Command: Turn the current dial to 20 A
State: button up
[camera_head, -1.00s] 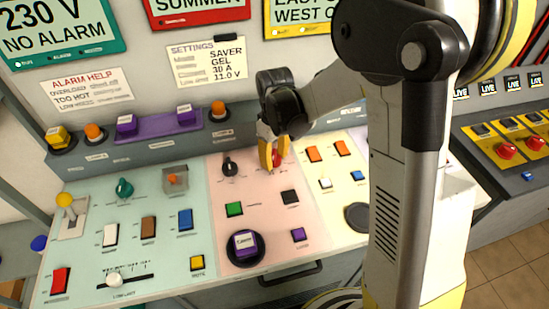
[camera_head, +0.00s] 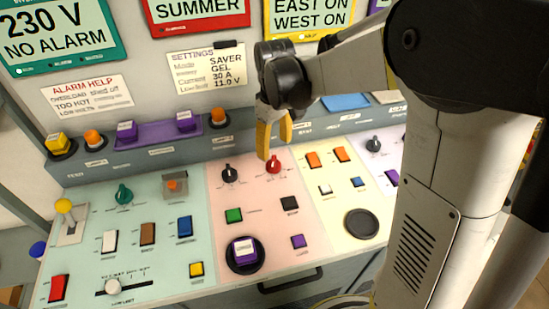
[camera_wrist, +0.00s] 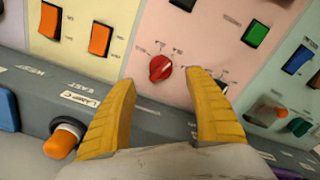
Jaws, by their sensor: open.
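A red dial (camera_head: 274,164) sits on the pink panel, with a white pointer mark and small scale labels around it. The wrist view shows the red dial (camera_wrist: 161,68) between and beyond my fingertips. A black dial (camera_head: 229,173) stands left of it in the head view; in the wrist view a finger partly hides it. I cannot read which one is labelled current, nor the values. My gripper (camera_head: 274,147), with yellow fingers, is open and empty just above and behind the red dial, apart from it.
A settings card (camera_head: 207,70) on the wall reads Current 30 A. Green (camera_head: 234,215) and black (camera_head: 290,203) buttons lie in front of the dials. Orange switches (camera_head: 313,159) are to the right. An orange-topped lamp (camera_head: 219,113) stands on the ledge behind.

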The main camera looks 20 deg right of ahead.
aim_at(275, 161)
jog(key=shift+r, duration=2.05)
jog(key=s+d+r+m+t, duration=0.1)
jog(key=s+r+m+t, duration=0.1)
jog(key=s, duration=0.6)
jog(key=s+d+r+m+t, duration=0.1)
jog(key=s+m+t, duration=0.3)
jog(key=s, duration=0.5)
jog(key=shift+d+r+t, duration=0.15)
jog(key=shift+r+t, duration=0.3)
jog(key=shift+t, duration=0.15)
